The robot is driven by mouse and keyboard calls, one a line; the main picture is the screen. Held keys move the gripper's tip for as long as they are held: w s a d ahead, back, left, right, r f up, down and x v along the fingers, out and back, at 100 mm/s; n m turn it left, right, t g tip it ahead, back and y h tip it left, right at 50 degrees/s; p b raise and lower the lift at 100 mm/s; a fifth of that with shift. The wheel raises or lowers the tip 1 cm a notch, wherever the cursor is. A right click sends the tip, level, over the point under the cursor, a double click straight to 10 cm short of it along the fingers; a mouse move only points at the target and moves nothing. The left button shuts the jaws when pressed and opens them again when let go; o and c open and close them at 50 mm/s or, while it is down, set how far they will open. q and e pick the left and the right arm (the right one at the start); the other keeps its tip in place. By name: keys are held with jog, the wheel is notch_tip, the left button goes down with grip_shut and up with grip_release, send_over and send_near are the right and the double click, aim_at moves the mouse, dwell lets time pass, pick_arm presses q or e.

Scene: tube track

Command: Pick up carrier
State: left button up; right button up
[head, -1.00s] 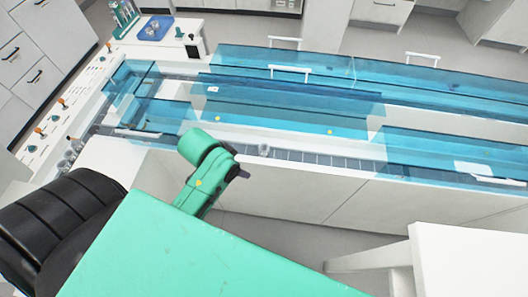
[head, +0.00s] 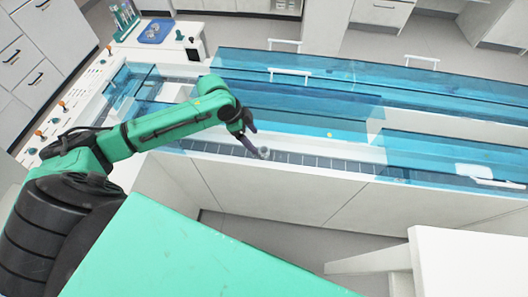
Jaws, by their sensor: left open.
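The carrier (head: 264,153) is a small pale grey piece on the dark segmented track at the front of the long bench. My left gripper (head: 253,143) is over the track with its fingers open, just up and left of the carrier in the head view. A finger comes right up to the carrier in the picture; I cannot tell whether they touch. My left arm reaches in from the left. My right gripper is not in view.
The track (head: 320,162) runs along the bench under blue see-through covers (head: 290,110), with an open gap at the carrier. A blue tray (head: 156,31) and a tube rack (head: 124,18) stand at the back left. A white table (head: 470,262) stands at the lower right.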

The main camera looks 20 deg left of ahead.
pick_arm(q)
jog(key=x, duration=0.7)
jog(key=shift+d+p, duration=0.15)
jog(key=shift+p, duration=0.25)
jog(key=c, duration=1.1)
jog(key=shift+o, duration=0.2)
jog(key=shift+r, duration=0.1)
notch_tip(320, 180, up, 19)
notch_tip(320, 180, up, 6)
jog(key=p, duration=0.6)
send_over(262, 148)
jog(key=s, duration=0.1)
jog(key=shift+s+d, duration=0.1)
jog(key=shift+d, duration=0.1)
